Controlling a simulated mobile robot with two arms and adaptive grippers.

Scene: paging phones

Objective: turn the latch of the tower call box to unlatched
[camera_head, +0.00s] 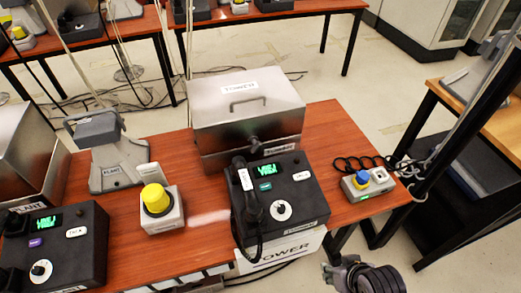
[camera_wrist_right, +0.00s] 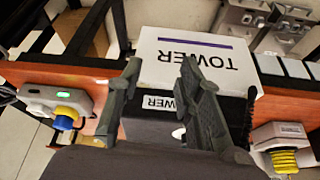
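The tower call box (camera_head: 245,115) is a silver metal box with a handle and a label on its lid, at the back middle of the red-brown table. Its dark latch (camera_head: 255,146) sits at the middle of the front seam, partly hidden by the phone; its exact turn is too small to tell. My right gripper (camera_head: 338,272) is low at the bottom right, in front of the table and apart from the box. In the right wrist view my right gripper (camera_wrist_right: 160,63) has its fingers spread with nothing held. My left gripper is not in view.
A black desk phone (camera_head: 290,192) with handset stands before the box, above a white sign (camera_head: 275,252) reading "POWER" or "TOWER". A grey unit with a blue button (camera_head: 362,181) is to its right, a yellow button (camera_head: 156,199) to its left.

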